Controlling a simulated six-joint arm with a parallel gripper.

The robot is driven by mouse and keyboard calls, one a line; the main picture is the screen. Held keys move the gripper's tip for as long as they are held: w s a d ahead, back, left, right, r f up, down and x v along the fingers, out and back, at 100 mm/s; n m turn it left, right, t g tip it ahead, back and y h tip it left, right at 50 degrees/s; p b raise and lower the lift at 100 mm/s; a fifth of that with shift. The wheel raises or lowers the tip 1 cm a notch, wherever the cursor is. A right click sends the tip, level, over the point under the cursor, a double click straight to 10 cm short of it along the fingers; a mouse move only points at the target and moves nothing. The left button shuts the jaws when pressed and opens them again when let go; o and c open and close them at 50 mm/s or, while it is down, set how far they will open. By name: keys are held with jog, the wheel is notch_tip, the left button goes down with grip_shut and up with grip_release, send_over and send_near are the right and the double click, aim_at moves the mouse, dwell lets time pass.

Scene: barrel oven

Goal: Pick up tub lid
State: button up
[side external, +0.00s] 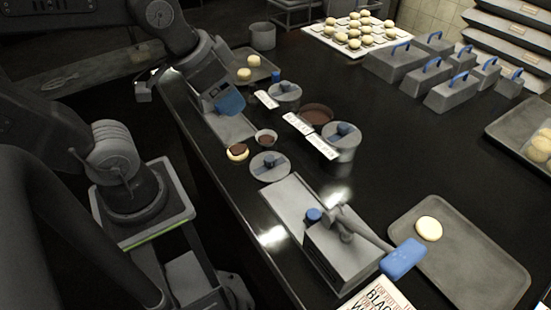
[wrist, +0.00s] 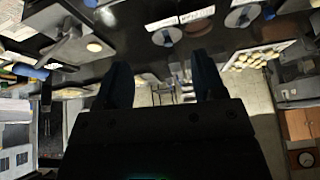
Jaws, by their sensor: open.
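One lid (side external: 270,168) is nearest the table's front edge, another lid (side external: 342,132) sits on a metal tub (side external: 342,153), and a third lid (side external: 285,90) is farther back. An open tub (side external: 317,113) with brown contents stands between the latter two. My gripper (side external: 230,104) is left of all the lids, above the front edge of the table, empty and apart from them. In the wrist view my gripper (wrist: 163,78) shows two separated blue fingers, with lidded tubs (wrist: 166,37) beyond them.
White label cards (side external: 322,146) stand beside the tubs. A small bowl (side external: 266,137) and a brown-topped bun (side external: 237,152) are near the front lid. A metal device with a blue-handled lever (side external: 402,258) stands at the front right.

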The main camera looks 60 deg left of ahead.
jog(key=w+f+m+g, duration=0.3)
jog(key=w+f+m, duration=0.3)
jog(key=m, duration=0.4)
jog(key=m+g+y, duration=0.1)
jog(key=m+g, duration=0.1)
jog(key=m, duration=0.7)
send_over(270, 158)
jog(key=f, duration=1.4)
jog(key=shift+w+d, duration=0.25)
jog(key=shift+w, duration=0.05)
jog(key=f, duration=0.4)
jog(key=shift+s+a, duration=0.25)
jog(key=shift+s, duration=0.1)
jog(key=shift+f, duration=0.55)
jog(key=shift+c, duration=0.3)
jog(key=c, duration=1)
jog(key=shift+o, duration=0.2)
jog(key=shift+r, duration=0.1)
